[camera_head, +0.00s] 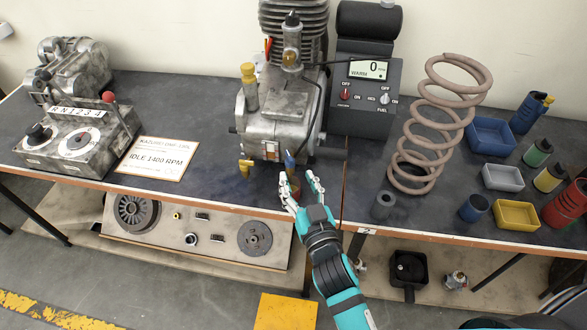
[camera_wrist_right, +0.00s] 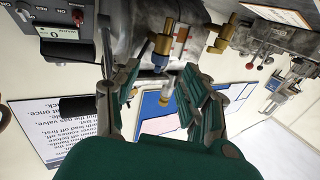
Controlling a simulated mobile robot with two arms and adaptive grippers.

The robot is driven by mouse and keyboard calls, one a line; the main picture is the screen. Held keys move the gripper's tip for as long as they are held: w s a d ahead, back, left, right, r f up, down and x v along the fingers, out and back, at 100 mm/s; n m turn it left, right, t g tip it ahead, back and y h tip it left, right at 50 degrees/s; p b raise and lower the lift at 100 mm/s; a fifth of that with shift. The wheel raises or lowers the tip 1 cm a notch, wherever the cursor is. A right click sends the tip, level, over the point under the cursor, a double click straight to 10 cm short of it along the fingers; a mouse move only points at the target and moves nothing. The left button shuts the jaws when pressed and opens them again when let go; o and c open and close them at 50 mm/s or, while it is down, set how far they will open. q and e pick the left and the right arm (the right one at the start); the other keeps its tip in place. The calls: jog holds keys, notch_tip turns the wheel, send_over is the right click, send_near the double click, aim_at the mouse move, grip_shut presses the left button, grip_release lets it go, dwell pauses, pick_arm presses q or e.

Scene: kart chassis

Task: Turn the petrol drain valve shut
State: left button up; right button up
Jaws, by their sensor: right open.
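The grey engine (camera_head: 280,130) stands on the bench under a finned cylinder. A small valve with a blue handle (camera_head: 290,159) sticks out low on its front; I take it for the petrol drain valve. In the right wrist view its brass body and blue end (camera_wrist_right: 162,55) show just beyond the fingers. A small yellowish clear piece (camera_wrist_right: 167,92) shows between the fingers there. My right gripper (camera_head: 300,184) is open just in front of and below the blue handle; I cannot tell whether it touches. It also shows in the right wrist view (camera_wrist_right: 163,85). My left gripper is not in view.
A brass tap (camera_head: 246,167) sits left of the valve on the engine. A control box (camera_head: 366,95) reading "WARM" and a coil spring (camera_head: 433,120) stand to the right. A gearbox (camera_head: 78,140) and an idle card (camera_head: 157,158) lie left. Bench front between is clear.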

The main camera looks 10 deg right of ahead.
jog(key=shift+s, duration=0.4)
